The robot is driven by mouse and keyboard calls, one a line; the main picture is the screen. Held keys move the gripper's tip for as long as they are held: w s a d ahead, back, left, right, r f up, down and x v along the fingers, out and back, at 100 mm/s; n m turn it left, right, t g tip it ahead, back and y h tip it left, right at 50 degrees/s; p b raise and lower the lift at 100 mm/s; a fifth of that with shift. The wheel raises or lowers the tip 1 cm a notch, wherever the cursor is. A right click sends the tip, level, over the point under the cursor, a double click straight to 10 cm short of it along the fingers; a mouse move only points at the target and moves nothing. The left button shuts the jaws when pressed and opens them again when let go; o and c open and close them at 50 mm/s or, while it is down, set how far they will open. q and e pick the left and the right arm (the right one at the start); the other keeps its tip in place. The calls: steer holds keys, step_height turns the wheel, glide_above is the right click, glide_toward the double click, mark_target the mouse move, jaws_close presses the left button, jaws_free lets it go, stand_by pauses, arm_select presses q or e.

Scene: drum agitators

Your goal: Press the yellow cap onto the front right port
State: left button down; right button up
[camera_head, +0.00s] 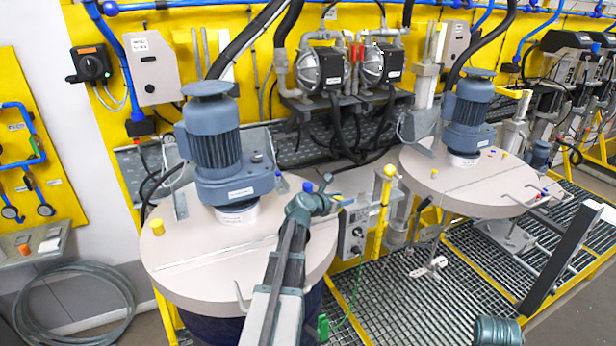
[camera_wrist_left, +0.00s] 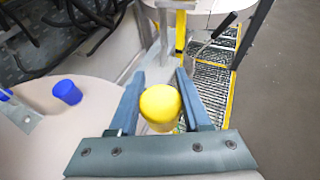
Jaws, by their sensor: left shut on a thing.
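My left gripper (camera_head: 330,203) reaches over the right edge of the near drum's pale lid (camera_head: 190,262). In the left wrist view its two blue-grey fingers (camera_wrist_left: 155,95) are shut on a round yellow cap (camera_wrist_left: 160,104). In the head view this cap is not clearly visible at the gripper. What lies directly under the cap is hidden, so I cannot tell whether it touches a port. A blue cap (camera_head: 308,187) sits on the lid close behind the gripper and also shows in the wrist view (camera_wrist_left: 67,92).
A blue-grey motor (camera_head: 215,150) stands on the near lid, with another yellow cap (camera_head: 157,227) at the lid's left. A yellow post (camera_head: 383,205) and a grey control box (camera_head: 353,232) stand right of the gripper. A second drum lid (camera_head: 470,185) lies farther right, above grating.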

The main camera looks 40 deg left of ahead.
arm_select(q)
steer(key=s+a+r+n+y+p, duration=0.2)
steer(key=a, duration=1)
steer(key=shift+s+d+f+b, duration=0.1)
steer(key=shift+f+b, duration=1.05)
steer(key=shift+b, duration=0.15)
steer(key=shift+s+f+b, duration=0.1)
steer(key=shift+f+b, duration=1)
steer(key=shift+b, duration=0.15)
steer(key=shift+s+f+b, duration=0.1)
steer(key=shift+f+b, duration=0.4)
steer(key=shift+f+b, duration=1.05)
steer(key=shift+f+b, duration=0.45)
steer(key=shift+b, duration=0.05)
steer(key=shift+d, duration=0.1)
steer(key=shift+c, duration=1.4)
jaws_free()
